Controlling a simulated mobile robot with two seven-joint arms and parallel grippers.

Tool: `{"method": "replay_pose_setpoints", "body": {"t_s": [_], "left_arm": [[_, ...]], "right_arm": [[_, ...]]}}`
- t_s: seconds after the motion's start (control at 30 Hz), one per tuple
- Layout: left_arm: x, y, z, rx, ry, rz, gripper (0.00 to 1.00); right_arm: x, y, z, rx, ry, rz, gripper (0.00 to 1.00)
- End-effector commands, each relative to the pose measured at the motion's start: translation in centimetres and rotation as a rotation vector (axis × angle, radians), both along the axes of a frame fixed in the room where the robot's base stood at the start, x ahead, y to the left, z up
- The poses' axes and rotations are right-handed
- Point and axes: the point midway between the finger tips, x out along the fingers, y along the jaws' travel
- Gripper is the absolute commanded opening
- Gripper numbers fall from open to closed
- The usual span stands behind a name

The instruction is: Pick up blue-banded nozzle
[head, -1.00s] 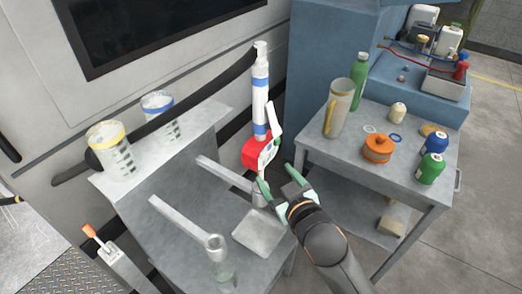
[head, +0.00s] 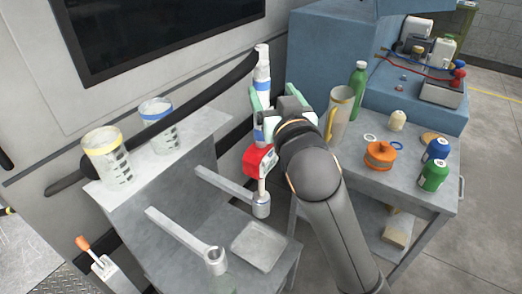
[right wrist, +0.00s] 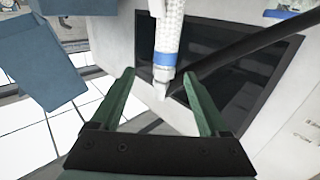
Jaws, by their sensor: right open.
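The blue-banded nozzle (head: 262,72) stands upright, white with blue bands and a red part (head: 260,160) low on it. Its foot is at the cup at the end of a grey bracket arm (head: 261,205). My right gripper (head: 268,92) is open and empty, with its green fingers to either side of the nozzle's upper body in the head view. In the right wrist view the nozzle (right wrist: 168,32) shows between and beyond the open fingertips (right wrist: 159,75), without visible contact. My right gripper hides part of the nozzle's middle. My left gripper is not in view.
A second bracket arm (head: 180,232) holds a clear container at front. Yellow-rimmed (head: 107,160) and blue-rimmed (head: 160,130) measuring cups stand on the left ledge. A side table (head: 400,205) at right holds a tall jug (head: 340,115), an orange pot (head: 380,156) and bottles. A black bar runs along the wall.

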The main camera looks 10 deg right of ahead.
Motion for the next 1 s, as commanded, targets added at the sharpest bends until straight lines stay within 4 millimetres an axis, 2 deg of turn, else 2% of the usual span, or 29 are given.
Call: {"method": "replay_pose_setpoints", "body": {"t_s": [0.17,0.53,0.83,0.87,1.0], "left_arm": [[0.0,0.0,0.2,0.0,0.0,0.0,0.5],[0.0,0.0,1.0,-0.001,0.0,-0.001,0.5],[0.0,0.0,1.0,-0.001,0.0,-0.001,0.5],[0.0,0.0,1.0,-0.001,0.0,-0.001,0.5],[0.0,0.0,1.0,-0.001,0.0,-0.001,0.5]], "right_arm": [[1.0,0.1,0.1,0.0,-0.001,0.001,0.79],[5.3,0.7,0.6,-0.001,0.001,0.0,0.79],[5.8,0.7,0.5,0.0,0.0,0.001,0.79],[5.8,0.7,0.5,0.0,0.0,0.001,0.77],[5.8,0.7,0.5,0.0,0.0,0.001,0.62]]}}
